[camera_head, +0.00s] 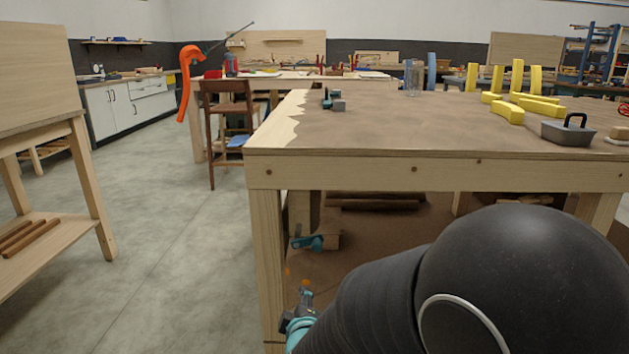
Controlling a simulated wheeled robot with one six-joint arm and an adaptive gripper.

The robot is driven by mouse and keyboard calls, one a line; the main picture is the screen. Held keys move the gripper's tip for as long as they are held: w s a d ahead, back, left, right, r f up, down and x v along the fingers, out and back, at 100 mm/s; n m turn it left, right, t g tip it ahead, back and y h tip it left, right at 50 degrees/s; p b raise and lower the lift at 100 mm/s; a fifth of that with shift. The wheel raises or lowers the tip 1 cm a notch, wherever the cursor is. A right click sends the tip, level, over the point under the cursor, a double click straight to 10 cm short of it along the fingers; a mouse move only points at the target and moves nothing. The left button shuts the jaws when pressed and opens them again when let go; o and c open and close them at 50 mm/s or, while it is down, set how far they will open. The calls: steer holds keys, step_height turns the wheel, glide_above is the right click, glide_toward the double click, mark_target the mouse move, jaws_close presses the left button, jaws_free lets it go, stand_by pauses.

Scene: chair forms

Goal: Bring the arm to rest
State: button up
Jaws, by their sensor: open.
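My arm, a large black dome and a ribbed black sleeve, fills the lower right of the head view. Past the sleeve's left end, a small grey and teal part looks like my gripper (300,288), low in front of the workbench's left leg. Small orange spots show at its tip. It is small and partly hidden by my arm. The jaws are open and I see nothing held in them. The wooden workbench (370,172) stands in front of me, its top above the gripper.
A teal clamp-like tool (310,242) is under the bench near its left leg. Yellow blocks (508,112) and a grey handled box (567,131) sit on top. A wooden chair (226,118) stands behind. Another wooden stand (78,185) is left. The floor (165,235) between is clear.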

steer(key=s+d+f+m+g+y, duration=0.1)
steer(key=s+f+m+g, duration=0.2)
steer(key=s+m+g, duration=0.7)
steer(key=s+d+r+m+t+h, duration=0.1)
steer(key=s+d+r+m, duration=0.1)
steer(key=s+d+r, duration=0.4)
steer(key=s+d+r+m+t+h, duration=0.1)
steer(key=s+d+r+m+h, duration=0.1)
steer(key=s+d+r, duration=0.5)
steer(key=s+d, duration=0.1)
steer(key=d, duration=0.4)
steer(key=shift+s+m, duration=0.4)
